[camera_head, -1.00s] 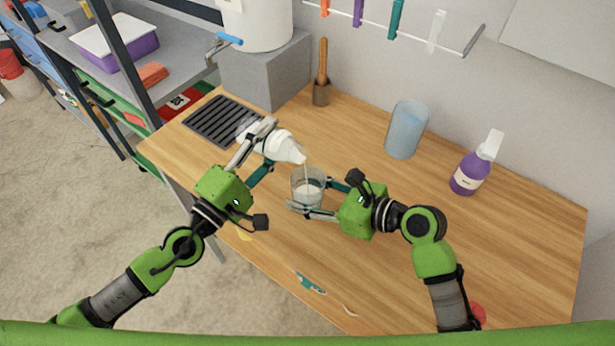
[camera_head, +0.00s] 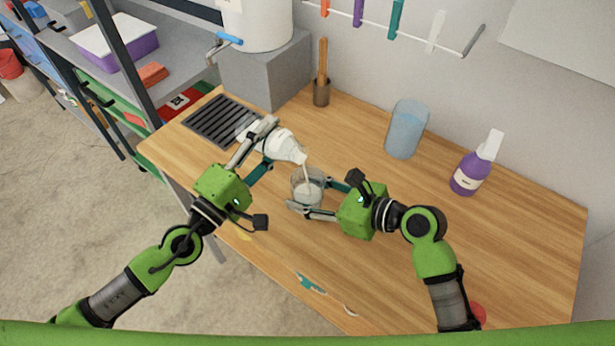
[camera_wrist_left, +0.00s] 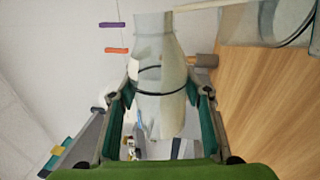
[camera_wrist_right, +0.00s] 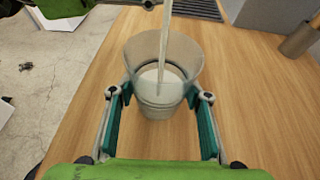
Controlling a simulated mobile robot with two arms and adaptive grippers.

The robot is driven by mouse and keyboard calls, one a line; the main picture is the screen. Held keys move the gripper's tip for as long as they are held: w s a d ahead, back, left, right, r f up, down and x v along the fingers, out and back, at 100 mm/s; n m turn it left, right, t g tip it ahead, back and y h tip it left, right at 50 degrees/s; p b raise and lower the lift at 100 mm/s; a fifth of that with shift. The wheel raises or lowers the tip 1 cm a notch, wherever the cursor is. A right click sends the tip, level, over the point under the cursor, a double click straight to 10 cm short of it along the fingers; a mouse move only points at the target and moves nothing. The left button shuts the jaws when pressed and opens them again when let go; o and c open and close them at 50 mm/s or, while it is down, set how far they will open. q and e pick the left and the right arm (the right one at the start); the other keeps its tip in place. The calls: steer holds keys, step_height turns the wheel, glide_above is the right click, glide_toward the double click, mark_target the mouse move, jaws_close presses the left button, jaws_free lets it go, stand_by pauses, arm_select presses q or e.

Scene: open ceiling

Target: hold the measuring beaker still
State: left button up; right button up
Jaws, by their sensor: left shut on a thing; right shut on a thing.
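The clear measuring beaker (camera_head: 308,178) stands upright on the wooden counter with pale liquid in it. My right gripper (camera_head: 311,196) is shut around its sides. The right wrist view shows the beaker (camera_wrist_right: 163,105) between both fingers and a pale stream falling into it. My left gripper (camera_head: 268,142) is shut on a white, translucent bottle (camera_head: 289,148), tilted with its mouth just above the beaker. The left wrist view shows the bottle (camera_wrist_left: 160,75) between the fingers and part of the beaker (camera_wrist_left: 265,22) at the upper right.
A blue-tinted clear container (camera_head: 406,130) and a purple spray bottle (camera_head: 468,178) stand behind on the right. A wooden-handled tool (camera_head: 322,80) stands near the wall. A dark drain grate (camera_head: 222,121) lies at the left. The counter's right side (camera_head: 510,235) is mostly clear.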

arm_select(q)
steer(key=shift+r+m, duration=0.3)
steer(key=shift+m, duration=0.1)
stand_by(1.2)
step_height(320, 180, down, 4)
steer(key=n+y, duration=0.1)
steer(key=n, duration=0.8)
steer(key=shift+w+a+t+y, duration=0.1)
steer(key=shift+t+y, duration=0.2)
steer(key=shift+y, duration=0.1)
steer(key=shift+r+n, duration=0.3)
steer(key=shift+r, duration=0.15)
steer(key=shift+r, duration=0.1)
